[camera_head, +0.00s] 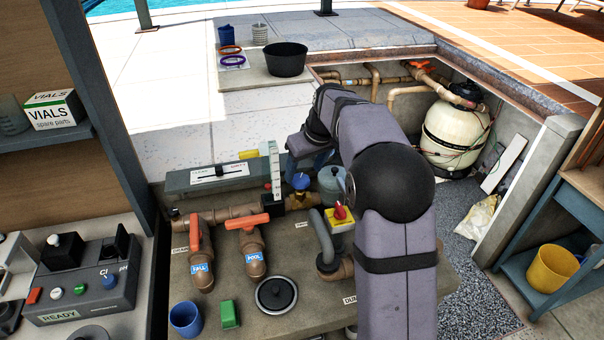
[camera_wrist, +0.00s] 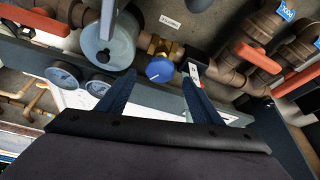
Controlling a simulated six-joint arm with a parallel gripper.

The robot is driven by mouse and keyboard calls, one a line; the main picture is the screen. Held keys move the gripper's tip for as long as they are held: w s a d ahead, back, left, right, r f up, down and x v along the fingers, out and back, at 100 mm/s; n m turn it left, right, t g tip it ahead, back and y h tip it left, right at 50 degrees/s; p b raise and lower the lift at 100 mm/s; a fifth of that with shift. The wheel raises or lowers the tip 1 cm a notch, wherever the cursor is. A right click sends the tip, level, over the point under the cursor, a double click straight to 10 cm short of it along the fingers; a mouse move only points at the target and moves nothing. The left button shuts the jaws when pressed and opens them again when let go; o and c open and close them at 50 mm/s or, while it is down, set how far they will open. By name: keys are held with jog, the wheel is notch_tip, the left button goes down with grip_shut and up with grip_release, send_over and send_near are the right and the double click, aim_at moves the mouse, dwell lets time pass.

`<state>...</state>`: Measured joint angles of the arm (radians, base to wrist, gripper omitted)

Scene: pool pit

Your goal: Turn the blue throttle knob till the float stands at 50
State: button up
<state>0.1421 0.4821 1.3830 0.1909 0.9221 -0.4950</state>
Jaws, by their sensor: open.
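The blue throttle knob (camera_head: 301,181) sits on a brass valve in the pipe run. It also shows in the wrist view (camera_wrist: 160,70), with a pale mark on its face. An upright white scale, the flow meter (camera_head: 276,170), stands just left of the knob; its float and reading are too small to tell. Its white end shows right of the knob in the wrist view (camera_wrist: 194,70). My gripper (camera_wrist: 157,92) is open and empty. Its two blue fingers are spread to either side of the knob in the picture, apart from it; the exact gap is unclear.
Orange-handled valves (camera_head: 197,235) stand left of the knob. A grey-blue canister (camera_head: 333,180) and a red knob on a yellow plate (camera_head: 340,213) are close on its right. A blue cup (camera_head: 185,319) stands in front.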

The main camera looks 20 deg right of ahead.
aim_at(301, 178)
jog(key=shift+p+x, duration=0.45)
jog(key=shift+x, duration=1.5)
jog(key=c, duration=1.1)
